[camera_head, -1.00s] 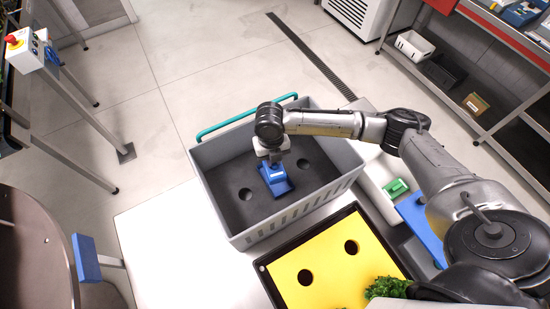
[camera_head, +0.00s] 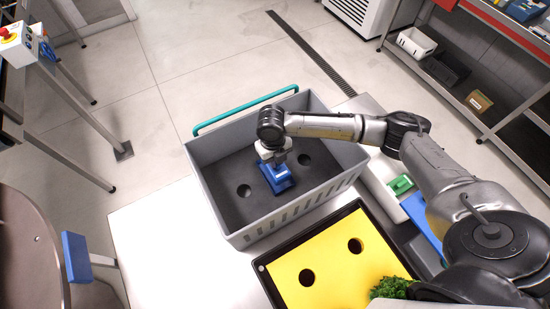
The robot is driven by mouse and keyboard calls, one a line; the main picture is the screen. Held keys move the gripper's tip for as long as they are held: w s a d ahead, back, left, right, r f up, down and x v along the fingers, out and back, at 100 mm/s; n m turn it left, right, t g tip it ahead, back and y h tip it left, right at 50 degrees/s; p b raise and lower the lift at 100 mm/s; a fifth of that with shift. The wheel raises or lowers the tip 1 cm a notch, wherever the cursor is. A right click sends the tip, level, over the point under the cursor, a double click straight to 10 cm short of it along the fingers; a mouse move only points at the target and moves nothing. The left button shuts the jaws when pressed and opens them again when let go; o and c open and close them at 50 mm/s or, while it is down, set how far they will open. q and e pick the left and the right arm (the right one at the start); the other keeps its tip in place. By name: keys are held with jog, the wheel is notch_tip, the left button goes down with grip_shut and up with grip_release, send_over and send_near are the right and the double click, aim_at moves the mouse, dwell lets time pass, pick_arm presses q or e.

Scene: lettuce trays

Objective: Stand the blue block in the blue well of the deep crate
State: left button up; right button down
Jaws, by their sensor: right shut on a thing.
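The deep crate (camera_head: 330,186) is grey with a dark floor that has round holes and a teal bar along its far side. The blue block (camera_head: 277,180) is inside the crate, near the middle of its floor. My right gripper (camera_head: 274,164) reaches down into the crate and is shut on the top of the block. The blue well cannot be told apart from the block, and the block's lower end is hard to make out. My left gripper is not in view.
A yellow board (camera_head: 330,262) with round holes in a black tray lies in front of the crate, with green lettuce (camera_head: 390,287) at its corner. A green block (camera_head: 401,185) lies right of the crate. The white table (camera_head: 150,240) is clear at left.

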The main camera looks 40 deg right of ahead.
jog(key=shift+f, duration=0.15)
dwell(0.5)
jog(key=shift+f+p, duration=0.35)
jog(key=shift+p, duration=0.05)
jog(key=shift+f, duration=0.25)
dwell(0.4)
jog(key=shift+f+b, duration=0.3)
jog(key=shift+f, duration=0.3)
jog(key=shift+f, duration=0.2)
jog(key=shift+f, duration=0.25)
